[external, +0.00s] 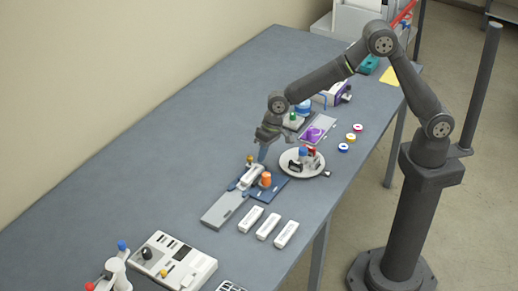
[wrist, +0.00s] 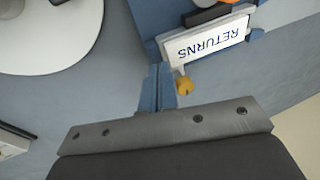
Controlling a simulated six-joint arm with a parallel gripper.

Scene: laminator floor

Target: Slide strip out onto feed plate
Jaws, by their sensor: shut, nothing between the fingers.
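The white strip (wrist: 213,44), lettered RETURNS, lies in a blue holder (external: 280,192) on the bench. The strip also shows in the external view (external: 253,174). An orange knob (external: 266,179) stands on the holder, and a small yellow knob (wrist: 185,85) is at the strip's near end in the wrist view. A long grey plate (external: 224,209), apparently the feed plate, extends from the holder toward the lower left. My gripper (wrist: 158,88) is shut and empty, its blue fingers pointing down beside the yellow knob. I cannot tell whether they touch it.
Several white labelled blocks (external: 268,226) lie in front of the holder. A round white plate (external: 290,170) with small items stands to its right. A control box (external: 174,262) is at the lower left. The bench left of the grey plate is clear.

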